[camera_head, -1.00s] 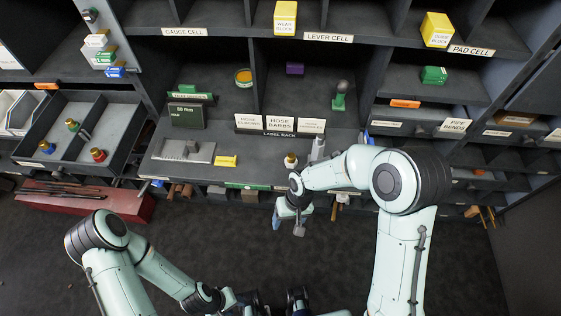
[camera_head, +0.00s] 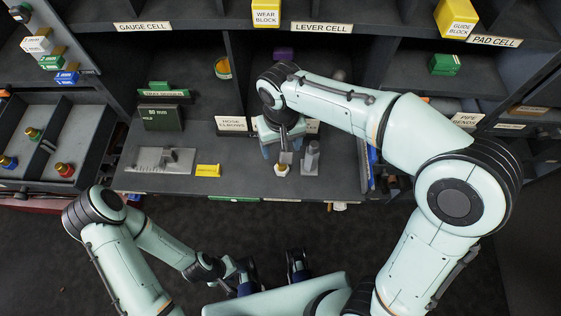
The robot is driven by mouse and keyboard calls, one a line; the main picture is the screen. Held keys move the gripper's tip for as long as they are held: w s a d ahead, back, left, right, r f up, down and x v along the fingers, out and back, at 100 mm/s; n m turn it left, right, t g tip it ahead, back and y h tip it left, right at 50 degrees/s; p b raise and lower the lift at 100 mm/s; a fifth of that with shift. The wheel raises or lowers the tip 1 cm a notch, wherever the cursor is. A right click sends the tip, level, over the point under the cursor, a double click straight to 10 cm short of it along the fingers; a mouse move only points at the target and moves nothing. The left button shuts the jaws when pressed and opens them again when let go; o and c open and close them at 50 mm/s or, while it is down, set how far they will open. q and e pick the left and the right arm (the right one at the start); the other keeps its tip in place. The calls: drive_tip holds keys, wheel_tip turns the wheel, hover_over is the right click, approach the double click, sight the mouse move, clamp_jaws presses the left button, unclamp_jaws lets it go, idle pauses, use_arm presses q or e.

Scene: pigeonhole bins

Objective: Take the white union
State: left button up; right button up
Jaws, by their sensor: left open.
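The white union (camera_head: 282,169), a small white piece with a brass-coloured part, stands on the shelf ledge below the label rack. My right gripper (camera_head: 284,150) is just above and behind it in the picture, apart from it as far as I can see. Its finger gap is too small and dark to judge. My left gripper (camera_head: 271,271) is open and empty low in the view, over the dark floor, far from the union.
A grey post-shaped part (camera_head: 311,157) stands close to the right of the union. A yellow block (camera_head: 208,170) and a grey metal fixture (camera_head: 160,160) lie to its left. A divided tray (camera_head: 97,143) at the left holds coloured fittings. My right arm hides part of the shelves.

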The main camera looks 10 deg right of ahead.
sight(282, 167)
wheel_tip(282, 167, down, 10)
drive_tip(key=shift+s+r+b, duration=0.15)
drive_tip(key=shift+b, duration=0.45)
drive_tip(key=c, duration=1.2)
